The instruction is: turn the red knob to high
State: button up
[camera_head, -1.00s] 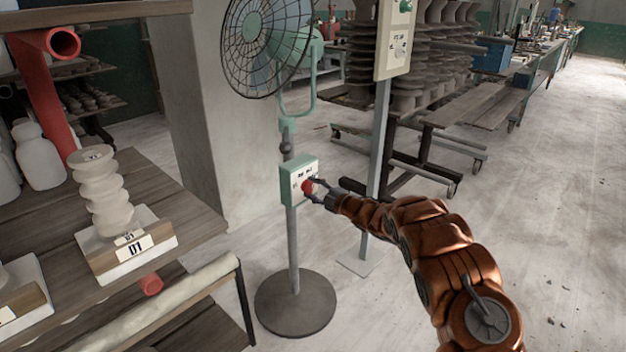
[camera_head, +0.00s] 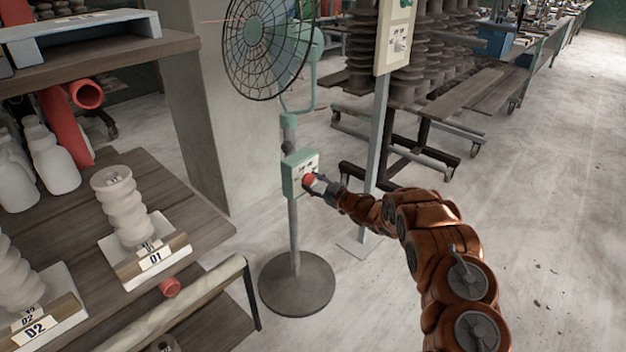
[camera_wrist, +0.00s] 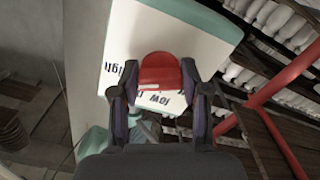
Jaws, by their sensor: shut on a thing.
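The red knob (camera_head: 309,180) sits on the front of a green control box with a white face (camera_head: 301,168) on the fan's stand. In the wrist view the red knob (camera_wrist: 160,72) is between my two fingers, in front of the white face (camera_wrist: 185,40). Printed words there appear upside down; "low" reads below the knob, and letters ending in "gh" show at its left. My gripper (camera_head: 318,186) is shut on the knob and it also shows in the wrist view (camera_wrist: 160,88). The knob's pointer cannot be made out.
The green fan (camera_head: 268,45) stands on a round dark base (camera_head: 297,283). A post with another control panel (camera_head: 397,38) rises just behind my arm. Shelves with white ceramic pieces (camera_head: 125,205) stand at the left.

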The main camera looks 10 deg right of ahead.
jog(key=shift+m, duration=0.3)
jog(key=o, duration=1.1)
jog(key=shift+o, duration=0.2)
jog(key=shift+s, duration=0.1)
jog(key=v, duration=1.2)
